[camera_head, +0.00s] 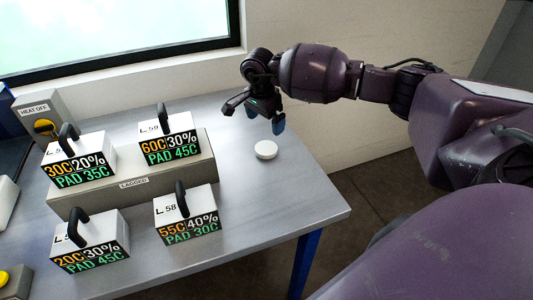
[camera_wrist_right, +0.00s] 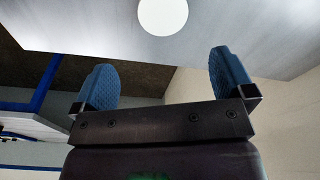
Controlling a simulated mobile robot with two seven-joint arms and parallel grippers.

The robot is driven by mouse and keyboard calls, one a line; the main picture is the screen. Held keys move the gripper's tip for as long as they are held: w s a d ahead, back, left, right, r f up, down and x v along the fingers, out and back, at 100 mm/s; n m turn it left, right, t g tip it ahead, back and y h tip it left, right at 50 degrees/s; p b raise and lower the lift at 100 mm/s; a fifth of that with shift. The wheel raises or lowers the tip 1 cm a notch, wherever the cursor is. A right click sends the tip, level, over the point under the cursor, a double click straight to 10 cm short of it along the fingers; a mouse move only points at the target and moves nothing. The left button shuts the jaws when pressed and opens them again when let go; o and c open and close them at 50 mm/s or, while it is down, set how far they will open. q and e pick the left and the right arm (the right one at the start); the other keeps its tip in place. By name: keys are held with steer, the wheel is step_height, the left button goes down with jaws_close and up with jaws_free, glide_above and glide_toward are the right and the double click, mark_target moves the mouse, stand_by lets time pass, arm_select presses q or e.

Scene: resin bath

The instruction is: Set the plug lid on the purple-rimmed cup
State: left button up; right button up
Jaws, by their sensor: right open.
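A small white round disc (camera_head: 266,150), which looks like the plug lid, lies on the grey table near its right edge. It also shows as a white circle in the right wrist view (camera_wrist_right: 163,15), at the top, beyond the fingers. My right gripper (camera_head: 265,120) is open, with blue fingertips pointing down. It is above and a little behind the disc, apart from it, with nothing between the fingers (camera_wrist_right: 163,80). I see no purple-rimmed cup in either view. My left gripper is not in view.
Several white boxes with black handles and printed labels, such as the 55C 40% box (camera_head: 186,212), stand at the left. Two are on a raised grey block (camera_head: 130,183) marked LAGGED. A HEAT OFF box (camera_head: 38,113) stands behind. The table's right part (camera_head: 285,195) is clear.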

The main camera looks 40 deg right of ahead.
glide_above(266, 147)
steer(key=f, duration=0.5)
steer(key=shift+s, duration=0.3)
steer(key=shift+w+a+f, duration=0.1)
steer(key=shift+f, duration=1.4)
steer(key=shift+w+f, duration=0.1)
steer(key=shift+f, duration=1.4)
steer(key=c, duration=1)
steer(key=shift+o, duration=0.2)
steer(key=shift+r, duration=0.1)
step_height(266, 147, up, 20)
steer(key=shift+f, duration=0.1)
steer(key=shift+n, duration=0.3)
